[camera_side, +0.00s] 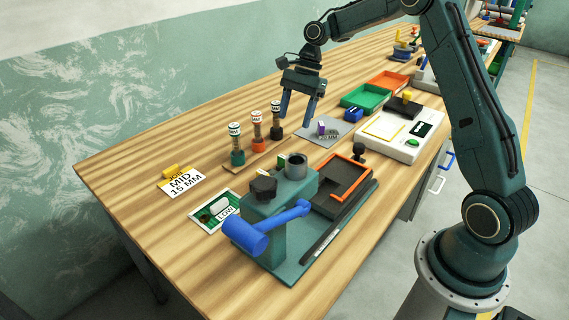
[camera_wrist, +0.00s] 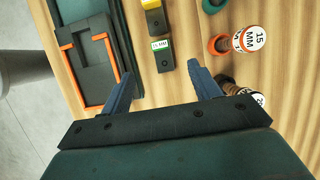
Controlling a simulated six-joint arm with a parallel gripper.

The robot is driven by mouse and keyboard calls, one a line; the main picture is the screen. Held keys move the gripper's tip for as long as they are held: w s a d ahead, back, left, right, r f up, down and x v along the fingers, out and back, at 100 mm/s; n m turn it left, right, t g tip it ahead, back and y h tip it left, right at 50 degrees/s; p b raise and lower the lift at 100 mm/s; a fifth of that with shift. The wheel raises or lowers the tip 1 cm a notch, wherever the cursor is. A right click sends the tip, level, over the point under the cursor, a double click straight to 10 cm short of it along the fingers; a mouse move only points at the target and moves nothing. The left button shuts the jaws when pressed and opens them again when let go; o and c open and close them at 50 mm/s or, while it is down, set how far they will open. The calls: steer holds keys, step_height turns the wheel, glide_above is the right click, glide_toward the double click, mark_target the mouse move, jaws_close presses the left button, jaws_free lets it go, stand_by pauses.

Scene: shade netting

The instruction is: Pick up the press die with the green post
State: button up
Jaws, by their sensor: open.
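The press die with the green post (camera_side: 237,157) stands upright at the left end of a row of three dies on a wooden strip. It has a white label on top. In the wrist view only part of a green die (camera_wrist: 213,5) shows at the top edge. The orange die (camera_side: 257,133) is in the middle and the black die (camera_side: 276,122) at the right end. My gripper (camera_side: 297,112) is open and empty, above the table near the black die. In the wrist view its fingers (camera_wrist: 162,72) are spread, with the orange die (camera_wrist: 247,39) to their right.
A press with a blue lever (camera_side: 268,232) stands in front of the dies. A dark block with a green 15 MM label (camera_wrist: 164,57) lies just beyond my fingers. A grey mat (camera_side: 330,138), a scale (camera_side: 385,136) and green and orange trays (camera_side: 364,97) are to the right.

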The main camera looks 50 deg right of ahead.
mark_target(284, 157)
steer(key=shift+x, duration=4.3)
steer(key=shift+f, duration=0.1)
steer(key=shift+x, duration=2.5)
steer(key=c, duration=1.2)
step_height(284, 157, up, 10)
steer(key=shift+r, duration=0.1)
